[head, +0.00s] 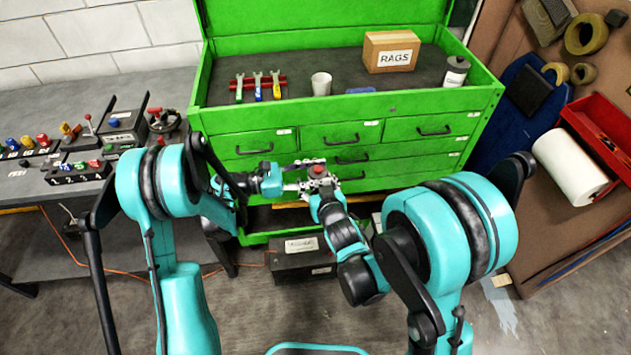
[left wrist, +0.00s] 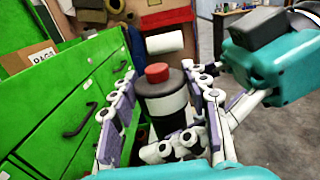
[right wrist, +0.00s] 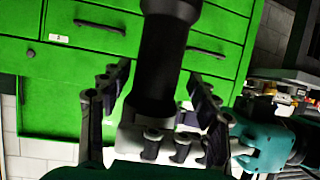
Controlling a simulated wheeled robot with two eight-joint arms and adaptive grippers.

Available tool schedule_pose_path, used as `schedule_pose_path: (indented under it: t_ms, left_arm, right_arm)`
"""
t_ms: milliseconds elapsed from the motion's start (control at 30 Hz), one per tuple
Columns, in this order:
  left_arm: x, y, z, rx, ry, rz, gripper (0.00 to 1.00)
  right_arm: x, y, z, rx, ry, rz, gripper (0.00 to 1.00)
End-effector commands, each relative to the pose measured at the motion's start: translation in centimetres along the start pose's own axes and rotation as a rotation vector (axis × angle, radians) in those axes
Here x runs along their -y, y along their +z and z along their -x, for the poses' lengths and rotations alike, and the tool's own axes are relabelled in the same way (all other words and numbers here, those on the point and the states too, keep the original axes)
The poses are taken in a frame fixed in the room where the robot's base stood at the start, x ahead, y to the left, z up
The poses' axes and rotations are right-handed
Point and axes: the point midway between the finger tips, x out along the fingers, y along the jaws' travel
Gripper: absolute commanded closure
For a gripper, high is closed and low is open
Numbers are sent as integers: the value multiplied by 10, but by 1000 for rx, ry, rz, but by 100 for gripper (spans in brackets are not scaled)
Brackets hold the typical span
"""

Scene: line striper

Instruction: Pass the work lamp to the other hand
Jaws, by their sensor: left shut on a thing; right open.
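The work lamp (head: 318,170) shows in the head view as a small red top among the fingers of both grippers, in front of the green chest. In the left wrist view the lamp (left wrist: 166,108) is a black cylinder with a red cap and a white band. My left gripper (head: 298,186) is shut on it. My right gripper (head: 321,190) is open, close beside the left one. In the right wrist view the lamp's dark body (right wrist: 160,60) stands between the spread right fingers, with gaps visible on both sides. Its lower end is hidden.
The green tool chest (head: 350,150) stands just behind the grippers, with a RAGS box (head: 391,52), a white cup (head: 321,84) and a can (head: 456,71) on top. A bench with switches (head: 80,170) is at left. A dark box (head: 302,260) lies below on the floor.

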Motion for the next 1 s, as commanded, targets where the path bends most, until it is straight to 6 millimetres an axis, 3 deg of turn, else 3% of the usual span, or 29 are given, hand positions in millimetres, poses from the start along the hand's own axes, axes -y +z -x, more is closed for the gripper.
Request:
schedule_pose_path:
  t_ms: [267, 367, 500, 533, 767, 800, 867, 1000]
  left_arm:
    - [0, 0, 0, 1, 0, 0, 100]
    - [0, 0, 0, 1, 0, 0, 100]
    - [0, 0, -1, 1, -1, 0, 100]
    - [0, 0, -1, 1, -1, 0, 100]
    - [1, 0, -1, 0, -3, 0, 100]
    - [1, 0, -1, 0, -4, 0, 47]
    - [1, 0, -1, 0, -3, 0, 31]
    - [1, 0, -1, -1, -3, 0, 29]
  right_arm:
    - [0, 0, -2, 0, 0, 0, 38]
    - [0, 0, -2, 0, 0, 0, 59]
    - [1, 0, -2, 0, -1, 1, 96]
    - [1, 0, -2, -1, -2, 1, 100]
    - [2, -1, -2, -2, -4, 1, 100]
    - [2, -1, -2, -3, -4, 1, 100]
    - [2, -1, -2, -3, -4, 1, 100]
    - [1, -1, -2, -3, -2, 0, 100]
